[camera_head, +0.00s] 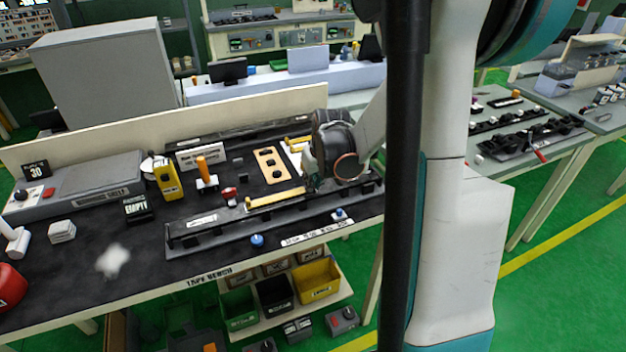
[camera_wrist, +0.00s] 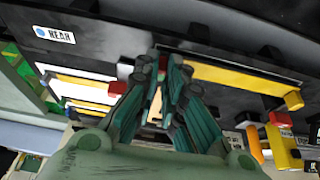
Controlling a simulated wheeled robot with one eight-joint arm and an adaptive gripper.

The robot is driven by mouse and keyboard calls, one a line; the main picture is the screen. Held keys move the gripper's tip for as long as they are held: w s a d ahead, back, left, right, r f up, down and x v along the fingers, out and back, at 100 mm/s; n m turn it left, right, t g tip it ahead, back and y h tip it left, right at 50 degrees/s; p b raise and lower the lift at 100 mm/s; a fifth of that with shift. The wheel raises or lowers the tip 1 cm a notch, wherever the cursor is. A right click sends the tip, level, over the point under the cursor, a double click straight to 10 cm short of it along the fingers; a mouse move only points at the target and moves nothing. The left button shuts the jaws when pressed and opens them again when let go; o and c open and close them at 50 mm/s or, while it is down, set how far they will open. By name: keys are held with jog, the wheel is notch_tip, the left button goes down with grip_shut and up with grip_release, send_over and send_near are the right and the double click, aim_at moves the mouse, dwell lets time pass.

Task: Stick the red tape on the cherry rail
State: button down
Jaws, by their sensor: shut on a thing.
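My gripper (camera_wrist: 168,62) is shut, with its green fingers together low over the front dark rail (camera_head: 215,233). A small red piece (camera_wrist: 163,63), seemingly the red tape, shows at the fingertips; most of it is hidden by the fingers. A yellow strip (camera_head: 276,199) lies along the rail, left of my gripper (camera_head: 312,184) in the head view; it also shows in the wrist view (camera_wrist: 235,78), close beside the fingertips. I cannot read which rail is the cherry one. In the head view, the gripper's grip is too small to make out.
A red piece (camera_head: 229,194) and a yellow dispenser (camera_head: 168,180) stand left of the strip. A wooden plate with dark holes (camera_head: 271,165) lies behind the rail. A blue knob (camera_head: 257,240) stands at the bench front.

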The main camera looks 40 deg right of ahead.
dwell(0.4)
jog(key=c, duration=1.6)
grip_release()
jog(key=shift+r, duration=0.1)
jog(key=v, duration=1.2)
